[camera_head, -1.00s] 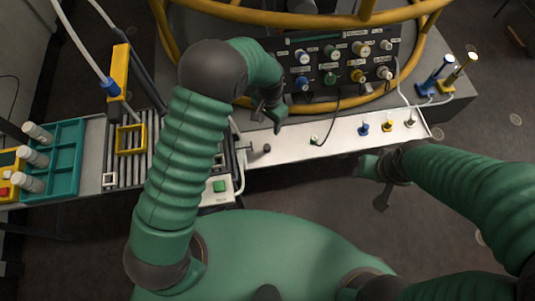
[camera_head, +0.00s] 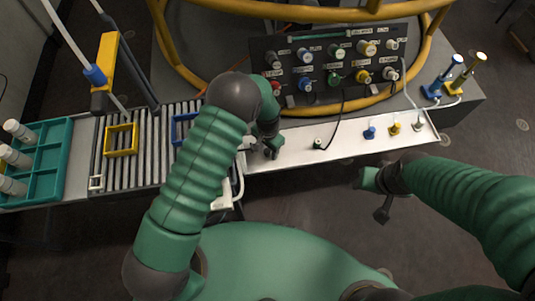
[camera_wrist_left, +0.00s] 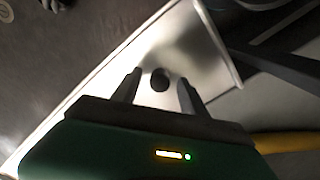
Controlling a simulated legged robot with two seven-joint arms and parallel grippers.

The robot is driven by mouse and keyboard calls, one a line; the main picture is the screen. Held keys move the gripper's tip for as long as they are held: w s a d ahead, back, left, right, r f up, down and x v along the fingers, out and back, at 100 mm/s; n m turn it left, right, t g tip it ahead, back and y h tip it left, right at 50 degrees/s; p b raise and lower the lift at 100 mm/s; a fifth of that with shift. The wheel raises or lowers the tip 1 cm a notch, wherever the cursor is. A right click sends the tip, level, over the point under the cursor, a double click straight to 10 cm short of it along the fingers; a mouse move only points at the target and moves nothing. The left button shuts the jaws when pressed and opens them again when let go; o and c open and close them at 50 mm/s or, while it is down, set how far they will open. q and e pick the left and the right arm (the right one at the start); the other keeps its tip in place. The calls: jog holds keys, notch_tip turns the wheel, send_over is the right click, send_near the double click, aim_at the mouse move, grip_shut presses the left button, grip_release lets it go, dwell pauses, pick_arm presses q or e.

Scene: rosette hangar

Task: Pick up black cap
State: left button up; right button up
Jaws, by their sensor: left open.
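The black cap (camera_wrist_left: 160,80) is a small dark round piece on the white shelf (camera_wrist_left: 205,50). In the left wrist view it lies between the two fingertips of my left gripper (camera_wrist_left: 159,86), with gaps on both sides. In the head view my left gripper (camera_head: 271,152) is low over the left part of the white shelf (camera_head: 345,140) and hides the cap. The left gripper is open and empty. My right gripper (camera_head: 382,206) hangs in front of the shelf, away from the cap; its jaws are too small to read.
A black socket panel (camera_head: 350,65) and yellow tubes rise behind. Left are a roller conveyor (camera_head: 150,165) and a teal tray (camera_head: 68,150).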

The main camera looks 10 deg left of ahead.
pick_arm(q)
jog(key=shift+r, duration=0.2)
jog(key=shift+c, duration=0.5)
grip_shut()
